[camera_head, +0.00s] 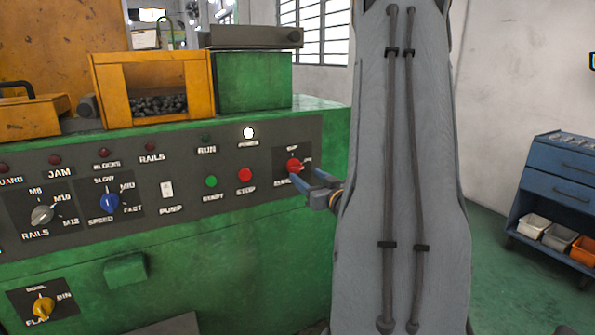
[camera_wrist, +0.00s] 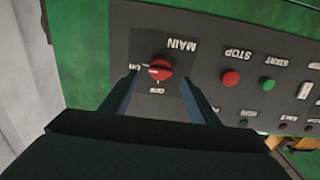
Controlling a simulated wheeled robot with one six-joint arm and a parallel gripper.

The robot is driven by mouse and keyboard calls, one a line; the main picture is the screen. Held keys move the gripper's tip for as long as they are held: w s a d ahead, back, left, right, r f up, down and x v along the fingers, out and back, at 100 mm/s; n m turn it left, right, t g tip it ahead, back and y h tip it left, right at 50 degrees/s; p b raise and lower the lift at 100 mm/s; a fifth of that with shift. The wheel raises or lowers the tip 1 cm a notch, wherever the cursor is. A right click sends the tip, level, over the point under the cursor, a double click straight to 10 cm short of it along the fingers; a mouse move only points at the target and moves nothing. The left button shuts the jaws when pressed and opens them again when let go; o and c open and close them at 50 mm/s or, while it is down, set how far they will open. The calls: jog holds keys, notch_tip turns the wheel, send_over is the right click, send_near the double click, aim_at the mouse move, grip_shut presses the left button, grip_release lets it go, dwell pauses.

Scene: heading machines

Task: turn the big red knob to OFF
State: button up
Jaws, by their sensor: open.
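The big red knob (camera_head: 294,165) is on a dark plate at the right end of the machine's grey panel. My gripper (camera_head: 307,176) is open in front of the knob. In the wrist view its blue fingers (camera_wrist: 159,79) stand on either side of the knob, apart from it.
A red STOP button (camera_head: 246,174) and green START button (camera_head: 211,181) are left of the knob. A blue speed knob (camera_head: 109,202) and a yellow knob (camera_head: 43,307) are further left. A blue drawer cabinet (camera_head: 560,178) stands at the right.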

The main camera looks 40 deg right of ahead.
aim_at(298, 170)
jog(key=p+x, duration=0.1)
jog(key=x, duration=0.6)
jog(key=shift+a, duration=0.1)
jog(key=shift+c, duration=0.2)
jog(key=c, duration=1)
